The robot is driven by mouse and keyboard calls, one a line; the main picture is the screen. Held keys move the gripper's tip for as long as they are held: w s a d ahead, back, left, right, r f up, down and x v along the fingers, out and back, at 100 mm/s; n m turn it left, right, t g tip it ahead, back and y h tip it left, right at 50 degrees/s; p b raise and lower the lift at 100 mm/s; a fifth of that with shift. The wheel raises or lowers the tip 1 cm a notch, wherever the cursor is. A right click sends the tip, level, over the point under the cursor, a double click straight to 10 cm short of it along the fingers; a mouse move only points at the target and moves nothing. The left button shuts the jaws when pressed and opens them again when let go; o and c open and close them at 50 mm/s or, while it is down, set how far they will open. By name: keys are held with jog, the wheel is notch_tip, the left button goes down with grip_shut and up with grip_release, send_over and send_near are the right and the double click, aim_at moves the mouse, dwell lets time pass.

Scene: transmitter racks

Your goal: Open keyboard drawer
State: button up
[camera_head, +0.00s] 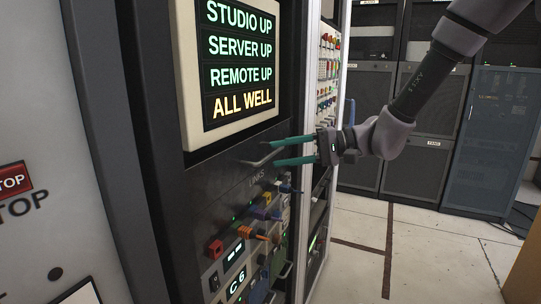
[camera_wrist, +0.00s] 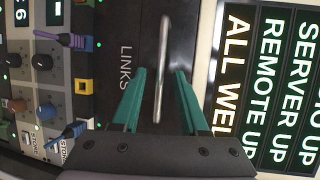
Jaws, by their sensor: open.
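The keyboard drawer (camera_head: 222,171) has a dark front, set in the rack between the lit status screen and the patch panel. It looks flush with the rack; no keyboard shows. Its thin silver handle (camera_head: 256,162) is a horizontal bar, which runs upright in the wrist view (camera_wrist: 163,45). My gripper (camera_head: 273,153) has green fingers reaching in from the right, one above and one below the handle. In the wrist view my gripper (camera_wrist: 161,72) is open, with the handle between the fingers and a gap visible on both sides. Contact is not visible.
The status screen (camera_head: 238,65) is just above the drawer. A panel of knobs, plugs and cables (camera_head: 245,245) lies below it, marked LINKS. Another rack (camera_head: 328,75) stands behind my gripper. Open tiled floor (camera_head: 430,245) lies to the right, with dark cabinets (camera_head: 415,110) at the back.

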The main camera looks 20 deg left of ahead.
aim_at(274, 155)
jog(key=shift+x, duration=1.5)
grip_shut()
dwell(0.4)
